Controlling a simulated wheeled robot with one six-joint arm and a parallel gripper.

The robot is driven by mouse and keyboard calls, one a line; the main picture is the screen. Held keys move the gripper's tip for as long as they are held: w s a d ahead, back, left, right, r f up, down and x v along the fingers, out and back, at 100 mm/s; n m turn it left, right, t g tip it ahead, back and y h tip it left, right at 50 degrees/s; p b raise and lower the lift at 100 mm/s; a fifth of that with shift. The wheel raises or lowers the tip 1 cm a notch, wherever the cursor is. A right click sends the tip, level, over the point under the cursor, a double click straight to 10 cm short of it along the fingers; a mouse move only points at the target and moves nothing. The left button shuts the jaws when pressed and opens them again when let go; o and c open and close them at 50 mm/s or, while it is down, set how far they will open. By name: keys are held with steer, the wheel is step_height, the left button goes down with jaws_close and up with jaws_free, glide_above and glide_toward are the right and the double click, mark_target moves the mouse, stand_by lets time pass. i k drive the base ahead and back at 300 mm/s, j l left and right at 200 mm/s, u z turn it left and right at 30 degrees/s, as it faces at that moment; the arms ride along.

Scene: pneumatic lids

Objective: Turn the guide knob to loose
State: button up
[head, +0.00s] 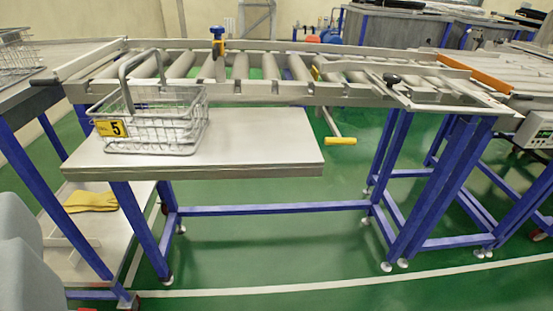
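A roller conveyor (340,91) on blue legs runs across the upper part of the head view. A blue knob (217,33) stands upright on a yellow and blue clamp at the conveyor's rollers, left of the middle. A black knob (391,79) sits near the conveyor's right end on the near side. No label shows which of these is the guide knob, and their turn settings cannot be read. My gripper is not in view, and nothing shows touching either knob.
A wire basket (160,134) with a yellow "5" tag stands on a grey shelf (260,145) before the conveyor. A yellow-ended handle (340,141) juts out below the rail. Yellow gloves (90,201) lie on a lower shelf. The green floor (300,250) in front is clear.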

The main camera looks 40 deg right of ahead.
mark_target(392, 78)
steer(key=z, duration=1.65)
